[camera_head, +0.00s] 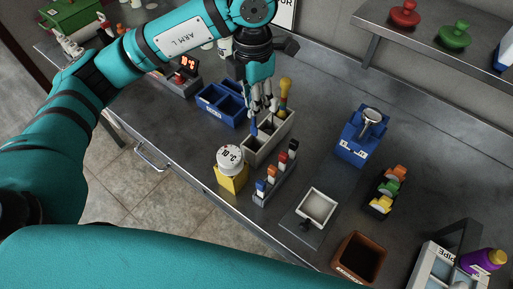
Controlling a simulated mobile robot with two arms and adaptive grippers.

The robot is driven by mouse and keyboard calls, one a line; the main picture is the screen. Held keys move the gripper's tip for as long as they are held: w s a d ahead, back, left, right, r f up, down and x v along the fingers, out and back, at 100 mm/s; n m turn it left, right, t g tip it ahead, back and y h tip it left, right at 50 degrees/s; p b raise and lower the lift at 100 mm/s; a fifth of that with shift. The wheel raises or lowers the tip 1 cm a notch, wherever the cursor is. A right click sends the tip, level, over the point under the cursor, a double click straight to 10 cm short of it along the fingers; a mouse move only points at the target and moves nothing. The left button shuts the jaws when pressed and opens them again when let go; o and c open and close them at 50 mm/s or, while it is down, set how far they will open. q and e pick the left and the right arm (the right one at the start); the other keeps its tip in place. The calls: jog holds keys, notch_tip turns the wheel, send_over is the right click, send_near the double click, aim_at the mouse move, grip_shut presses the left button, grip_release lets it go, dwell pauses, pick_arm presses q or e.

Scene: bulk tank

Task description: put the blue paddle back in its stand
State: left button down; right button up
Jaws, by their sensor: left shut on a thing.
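My left gripper (262,106) is shut on the blue paddle (254,128), which hangs down from the fingers. Only a narrow blue part of the paddle shows; the fingers hide the rest. The paddle's lower end is at the left part of a pale grey open box with compartments (267,149), which looks like the stand. I cannot tell whether the end is inside a compartment or above it. A yellow-handled tool (285,88) stands upright at the far end of this box. My right gripper is not in view.
A blue divided bin (217,104) stands left of the box. A yellow block with a round dial (230,165) and a rack of coloured handles (274,182) stand close in front. A blue holder (359,138) is to the right, with clear bench between.

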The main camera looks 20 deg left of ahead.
aim_at(254, 125)
pick_arm(q)
notch_tip(254, 125, down, 6)
jog(key=shift+r+p, duration=0.1)
jog(key=shift+p, duration=0.7)
jog(key=shift+f, duration=0.6)
notch_tip(254, 125, down, 3)
jog(key=shift+p, duration=0.6)
jog(key=shift+f+b, duration=0.25)
jog(key=shift+b, duration=0.05)
jog(key=c, duration=1.3)
grip_release()
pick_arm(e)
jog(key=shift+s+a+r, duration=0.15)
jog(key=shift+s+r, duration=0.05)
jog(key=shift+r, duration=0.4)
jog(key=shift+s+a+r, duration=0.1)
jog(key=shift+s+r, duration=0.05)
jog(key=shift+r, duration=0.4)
